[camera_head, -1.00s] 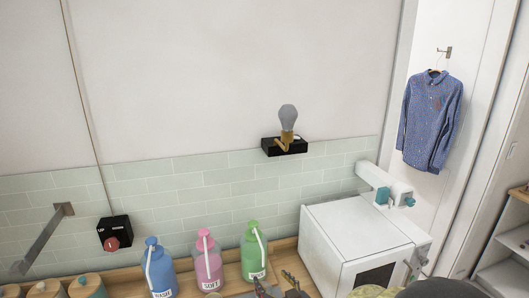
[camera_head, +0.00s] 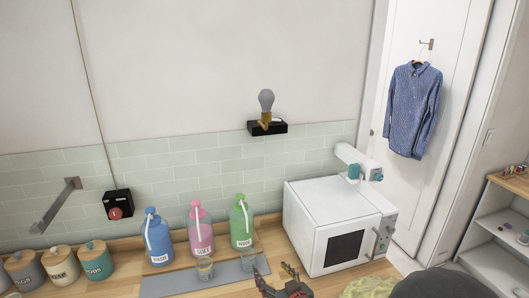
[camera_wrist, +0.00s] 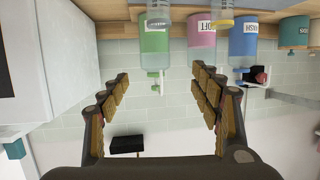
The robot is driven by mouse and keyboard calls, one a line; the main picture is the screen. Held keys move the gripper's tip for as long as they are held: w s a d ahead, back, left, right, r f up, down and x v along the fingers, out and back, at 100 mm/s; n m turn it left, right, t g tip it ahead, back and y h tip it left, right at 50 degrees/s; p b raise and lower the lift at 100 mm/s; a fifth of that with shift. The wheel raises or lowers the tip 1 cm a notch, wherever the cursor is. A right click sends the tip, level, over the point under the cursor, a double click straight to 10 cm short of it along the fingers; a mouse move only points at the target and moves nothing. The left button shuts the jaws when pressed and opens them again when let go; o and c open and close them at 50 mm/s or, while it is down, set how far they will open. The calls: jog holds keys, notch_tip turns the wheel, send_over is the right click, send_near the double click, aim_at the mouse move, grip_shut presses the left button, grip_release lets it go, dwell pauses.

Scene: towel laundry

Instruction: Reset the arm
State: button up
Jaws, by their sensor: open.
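My gripper (camera_head: 273,271) shows at the bottom of the head view, in front of the counter's bottles. Its fingers are spread and empty. In the wrist view, which looks upside down, my gripper (camera_wrist: 160,72) has its two padded fingers wide apart, with tiled wall between them and nothing held. The rest of my arm is mostly out of the head view.
Blue (camera_head: 158,240), pink (camera_head: 201,234) and green (camera_head: 241,225) pump bottles stand on the wooden counter. Two small glasses stand before them on a grey mat (camera_head: 183,281). A white microwave (camera_head: 330,220) stands to the right. Lidded canisters (camera_head: 62,264) stand left.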

jog(key=s+d+r+m+g+h+b, duration=0.1)
jog(key=s+d+r+m+h+b, duration=0.1)
jog(key=s+d+r+h+b, duration=0.3)
jog(key=s+d+r+m+g+b, duration=0.1)
jog(key=s+d+r+g, duration=0.15)
jog(key=d, duration=0.55)
jog(key=s+d+m+g+b, duration=0.1)
jog(key=s+g+b, duration=0.1)
jog(key=s, duration=1)
jog(key=s+d+m+g+h+b, duration=0.1)
jog(key=s+d+g+b, duration=0.1)
jog(key=s, duration=1)
jog(key=shift+s+d+f, duration=0.3)
jog(key=shift+f, duration=0.05)
